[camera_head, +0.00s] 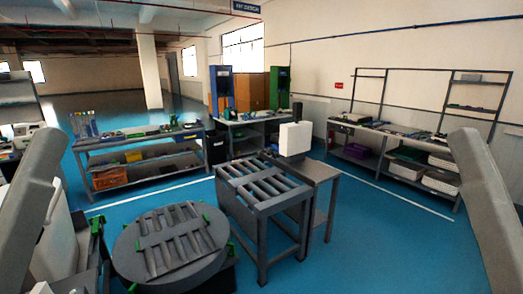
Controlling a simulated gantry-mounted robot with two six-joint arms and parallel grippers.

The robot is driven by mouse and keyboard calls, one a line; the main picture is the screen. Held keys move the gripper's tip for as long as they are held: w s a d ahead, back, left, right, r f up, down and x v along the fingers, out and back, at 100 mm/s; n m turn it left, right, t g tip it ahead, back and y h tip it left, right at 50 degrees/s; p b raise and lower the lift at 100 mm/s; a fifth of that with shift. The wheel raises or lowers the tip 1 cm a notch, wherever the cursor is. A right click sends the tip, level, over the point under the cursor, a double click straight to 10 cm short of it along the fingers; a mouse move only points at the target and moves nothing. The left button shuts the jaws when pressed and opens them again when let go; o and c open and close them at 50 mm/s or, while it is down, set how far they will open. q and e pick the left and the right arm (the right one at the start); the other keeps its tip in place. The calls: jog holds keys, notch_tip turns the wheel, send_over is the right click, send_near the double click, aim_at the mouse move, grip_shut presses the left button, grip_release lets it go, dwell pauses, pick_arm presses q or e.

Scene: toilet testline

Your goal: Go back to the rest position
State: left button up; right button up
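Two grey arm links of mine show in the head view, one rising at the left edge and one at the right edge. Neither gripper shows in the view. Both arms are clear of the roller table (262,205) in the middle and of the round roller turntable (215,262) at the front left. I cannot see whether the grippers hold anything.
A side table (318,172) with a white box (295,138) adjoins the roller table. Workbenches with tools and bins stand at the back left (150,140) and right (400,132). A white bulky object (58,240) is at the lower left. Blue floor (375,235) is free at the right.

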notch_tip(320, 180, up, 27)
jog(key=p, duration=2.3)
jog(key=shift+f, duration=0.15)
